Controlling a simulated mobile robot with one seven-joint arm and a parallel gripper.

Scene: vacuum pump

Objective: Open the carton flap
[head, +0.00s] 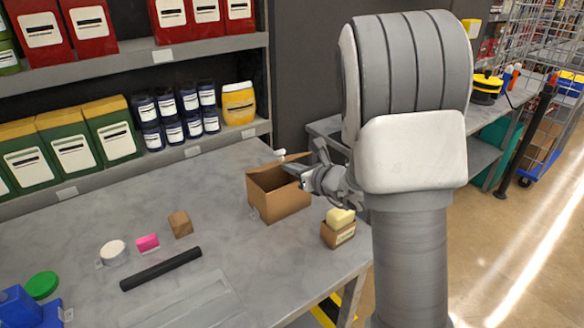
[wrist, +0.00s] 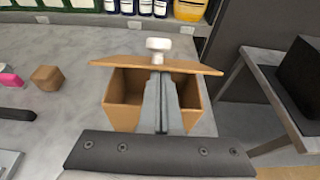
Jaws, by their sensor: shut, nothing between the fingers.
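The brown carton (head: 281,204) stands on the grey table; it also shows in the wrist view (wrist: 122,116). Its flap (wrist: 110,65) sits across the far side of the carton, and dark interior shows below it. A white knob (wrist: 158,45) stands at the flap's far edge; it also shows in the head view (head: 280,153). My gripper (head: 306,184) is at the carton's right side in the head view. In the wrist view its fingers (wrist: 160,78) are together and empty, reaching over the carton opening toward the flap. Whether the tips touch the flap is unclear.
A small box with a yellow block (head: 340,218) stands right of the carton near the table edge. A brown block (head: 180,223), a pink block (head: 147,243), a white roll (head: 113,252) and a black bar (head: 161,268) lie left. Shelves (head: 165,147) stand behind.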

